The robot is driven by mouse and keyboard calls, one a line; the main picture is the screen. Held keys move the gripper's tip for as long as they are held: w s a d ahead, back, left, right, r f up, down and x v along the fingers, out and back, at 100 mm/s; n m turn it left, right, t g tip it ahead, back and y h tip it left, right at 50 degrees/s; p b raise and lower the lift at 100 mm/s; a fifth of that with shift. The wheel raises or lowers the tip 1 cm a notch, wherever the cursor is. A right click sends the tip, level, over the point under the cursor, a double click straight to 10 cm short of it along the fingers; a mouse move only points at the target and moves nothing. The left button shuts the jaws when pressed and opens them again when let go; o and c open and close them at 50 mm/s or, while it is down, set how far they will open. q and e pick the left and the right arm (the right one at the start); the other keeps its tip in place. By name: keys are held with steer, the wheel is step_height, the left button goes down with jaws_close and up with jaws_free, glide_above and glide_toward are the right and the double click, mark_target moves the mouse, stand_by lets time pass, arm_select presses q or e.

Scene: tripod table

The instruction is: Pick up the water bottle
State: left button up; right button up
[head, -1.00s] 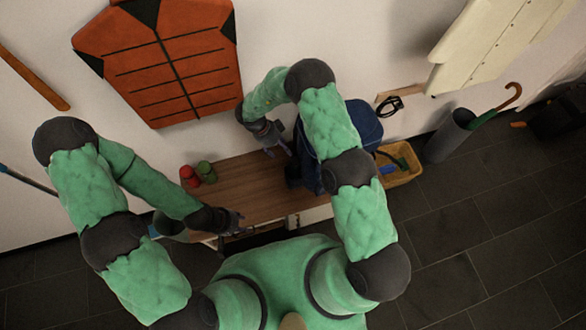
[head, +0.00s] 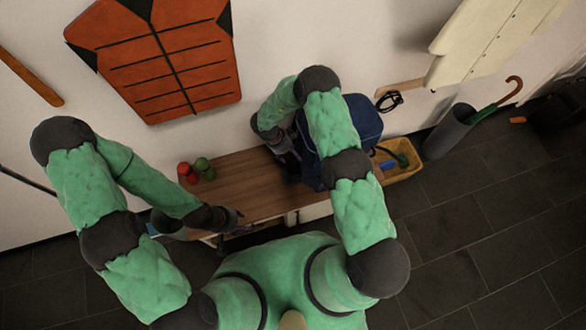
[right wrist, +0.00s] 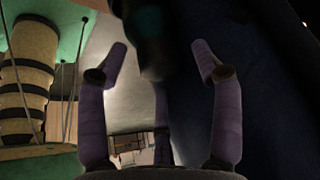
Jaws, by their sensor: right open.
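My right gripper (head: 291,160) is at the left side of the dark blue backpack (head: 362,118) on the bench. I cannot make out the bottle in the head view, where the gripper and backpack crowd that spot. My left gripper (head: 232,217) is at the bench's front edge, its fingers too small to read.
The wooden bench (head: 235,183) has clear top between my grippers. Red (head: 184,170) and green (head: 203,166) items stand at its left back. A yellow bin (head: 405,172) is right of the backpack. A grey umbrella stand (head: 447,133) is further right. An orange vest (head: 160,62) hangs on the wall.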

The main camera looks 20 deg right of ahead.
jaws_close()
steer(key=shift+r, duration=0.1)
